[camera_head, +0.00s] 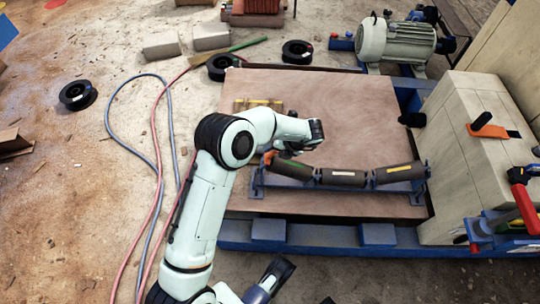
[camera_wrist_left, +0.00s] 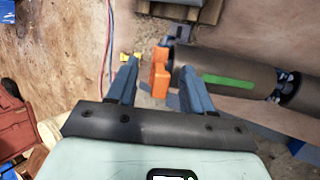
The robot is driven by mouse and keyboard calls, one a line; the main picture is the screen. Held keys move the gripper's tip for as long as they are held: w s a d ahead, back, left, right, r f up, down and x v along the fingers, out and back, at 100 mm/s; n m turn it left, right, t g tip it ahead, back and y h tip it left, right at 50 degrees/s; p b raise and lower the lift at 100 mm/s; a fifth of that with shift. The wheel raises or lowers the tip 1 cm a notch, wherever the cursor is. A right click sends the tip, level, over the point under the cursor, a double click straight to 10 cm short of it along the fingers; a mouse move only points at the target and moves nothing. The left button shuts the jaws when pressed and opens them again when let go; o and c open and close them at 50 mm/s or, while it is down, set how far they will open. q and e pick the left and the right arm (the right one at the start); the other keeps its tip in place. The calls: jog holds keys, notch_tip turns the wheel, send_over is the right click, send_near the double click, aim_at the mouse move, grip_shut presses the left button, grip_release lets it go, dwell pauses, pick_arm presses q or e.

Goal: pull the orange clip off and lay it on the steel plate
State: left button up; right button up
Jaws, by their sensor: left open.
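The orange clip (camera_head: 269,157) sits at the left end of the left roller (camera_head: 292,168), which has a green label. In the left wrist view the clip (camera_wrist_left: 160,73) is upright beside the roller's end. My left gripper (camera_wrist_left: 160,69) is open, its two blue fingers on either side of the clip in the picture; I see no clear contact. In the head view my left arm reaches over the plate, and the fingers cannot be made out. The broad brown plate (camera_head: 340,100) under the rollers seems to be the steel plate.
A blue roller frame (camera_head: 335,188) holds three dark rollers. A yellow-marked bar (camera_head: 258,103) lies on the plate's left part. A motor (camera_head: 398,42) stands behind; a pale block (camera_head: 465,150) with an orange handle stands right. Cables (camera_head: 158,160) lie left.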

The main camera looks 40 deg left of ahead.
pick_arm(q)
grip_shut()
jog(key=w+p+v, duration=0.1)
jog(key=p+v, duration=0.3)
jog(key=v, duration=0.1)
jog(key=shift+w+r, duration=0.15)
jog(key=shift+r, duration=0.35)
dwell(0.7)
jog(key=shift+a, duration=0.15)
